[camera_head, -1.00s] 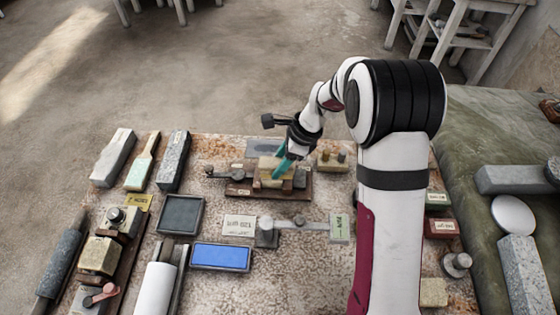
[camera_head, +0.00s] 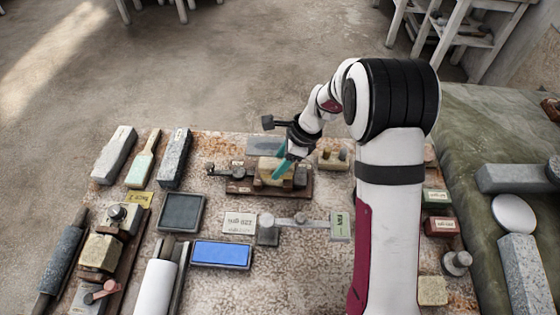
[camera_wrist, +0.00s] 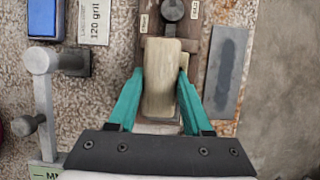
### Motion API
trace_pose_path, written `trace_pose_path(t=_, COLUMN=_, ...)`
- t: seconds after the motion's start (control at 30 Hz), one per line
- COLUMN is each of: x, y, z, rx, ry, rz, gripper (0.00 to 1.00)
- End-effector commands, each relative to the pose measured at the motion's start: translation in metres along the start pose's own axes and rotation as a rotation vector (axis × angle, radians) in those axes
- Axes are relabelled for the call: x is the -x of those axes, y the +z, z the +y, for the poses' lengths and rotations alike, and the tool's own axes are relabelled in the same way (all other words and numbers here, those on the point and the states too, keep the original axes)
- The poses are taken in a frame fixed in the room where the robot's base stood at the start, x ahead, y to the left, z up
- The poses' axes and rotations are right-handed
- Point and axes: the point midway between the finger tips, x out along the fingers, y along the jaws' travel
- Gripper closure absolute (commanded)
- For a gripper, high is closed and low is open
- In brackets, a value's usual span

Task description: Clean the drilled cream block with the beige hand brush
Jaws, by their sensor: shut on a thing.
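My gripper (camera_wrist: 158,92) has teal fingers and is shut on a pale beige block-shaped piece, which looks like the beige hand brush (camera_wrist: 161,75). A second cream piece, which looks like the drilled cream block (camera_wrist: 190,106), shows partly beneath and to the right of it. In the head view my gripper (camera_head: 281,168) is low over the dark wooden fixture (camera_head: 240,188) at the back of the table. The brush covers much of the block. No drilled holes show, and I cannot tell whether bristles touch the block.
A dark grey slab (camera_wrist: 228,70) lies right of the fixture in the wrist view. A metal lever piece (camera_head: 292,221) stands in front of the fixture. Several stones stand at the table's left.

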Motion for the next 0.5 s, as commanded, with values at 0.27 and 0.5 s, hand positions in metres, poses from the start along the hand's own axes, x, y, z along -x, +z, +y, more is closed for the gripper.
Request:
trace_pose_path(t=0.27, x=-0.005, y=0.015, z=0.0, rx=0.001, ry=0.0, rz=0.0, gripper=0.95)
trace_pose_path(t=0.5, x=-0.008, y=0.018, z=0.0, rx=0.0, ry=0.0, rz=0.0, gripper=0.95)
